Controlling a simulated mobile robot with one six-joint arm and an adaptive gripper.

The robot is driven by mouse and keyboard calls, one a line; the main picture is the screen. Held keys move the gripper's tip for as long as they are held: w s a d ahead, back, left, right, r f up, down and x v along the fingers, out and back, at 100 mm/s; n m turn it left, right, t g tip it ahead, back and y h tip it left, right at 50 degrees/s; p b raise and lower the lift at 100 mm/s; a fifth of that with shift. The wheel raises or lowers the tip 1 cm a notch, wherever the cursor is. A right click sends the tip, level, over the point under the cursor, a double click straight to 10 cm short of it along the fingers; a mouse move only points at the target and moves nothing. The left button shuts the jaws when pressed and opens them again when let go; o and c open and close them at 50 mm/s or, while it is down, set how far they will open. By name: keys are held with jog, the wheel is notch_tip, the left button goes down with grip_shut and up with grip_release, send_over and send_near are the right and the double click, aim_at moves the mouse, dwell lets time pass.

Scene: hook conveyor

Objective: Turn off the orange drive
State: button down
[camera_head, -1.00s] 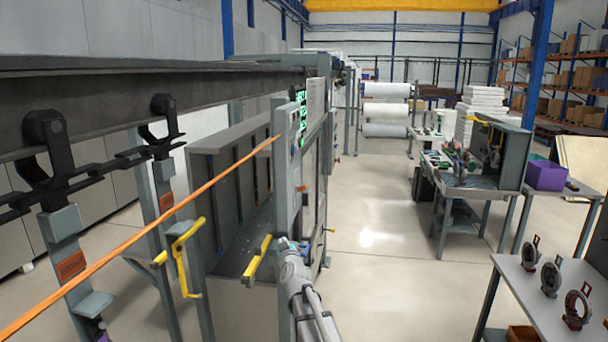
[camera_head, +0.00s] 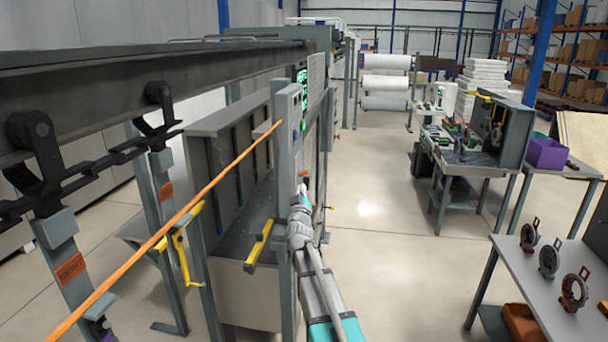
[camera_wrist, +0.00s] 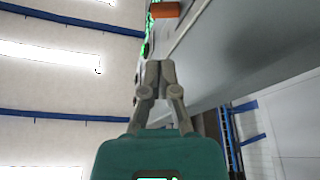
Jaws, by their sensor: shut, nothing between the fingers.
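A long orange bar or line (camera_head: 175,220) runs from the lower left up to a grey control post (camera_head: 284,150). An orange block (camera_wrist: 165,10) shows at the top of the wrist view beside a grey surface; I cannot tell whether it is the bar's end. No switch of an orange drive can be made out clearly. Green lit displays (camera_head: 302,95) are on the post's far side, and green lights show in the wrist view (camera_wrist: 148,35). My gripper (camera_wrist: 155,68) is shut and empty, pointing up below the orange block. In the head view it is small, beside the post.
Yellow handles (camera_head: 259,242) stick out left of the post. An overhead rail with a dark chain (camera_head: 90,175) and hooks runs at left. A table with round parts (camera_head: 520,275) stands at right. The floor between is clear.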

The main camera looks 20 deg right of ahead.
aim_at(307, 173)
jog(key=p+x, duration=0.3)
jog(key=x, duration=0.7)
jog(key=shift+s+d+f+m+h+b, duration=0.15)
jog(key=shift+m+h+b, duration=0.15)
jog(key=shift+m, duration=0.45)
jog(key=shift+s+d+f+m+h+b, duration=0.1)
jog(key=shift+f+m+h+b, duration=0.15)
jog(key=shift+m, duration=0.5)
jog(key=m, duration=0.1)
jog(key=m+g+h, duration=0.1)
jog(key=m, duration=0.1)
jog(key=f+m+h+b, duration=0.1)
jog(key=shift+s+d+m+g, duration=0.15)
jog(key=shift+d+m+g, duration=0.15)
jog(key=shift+m, duration=0.1)
jog(key=shift+s+f+b, duration=0.1)
jog(key=shift+f+b, duration=0.1)
jog(key=shift+b, duration=0.1)
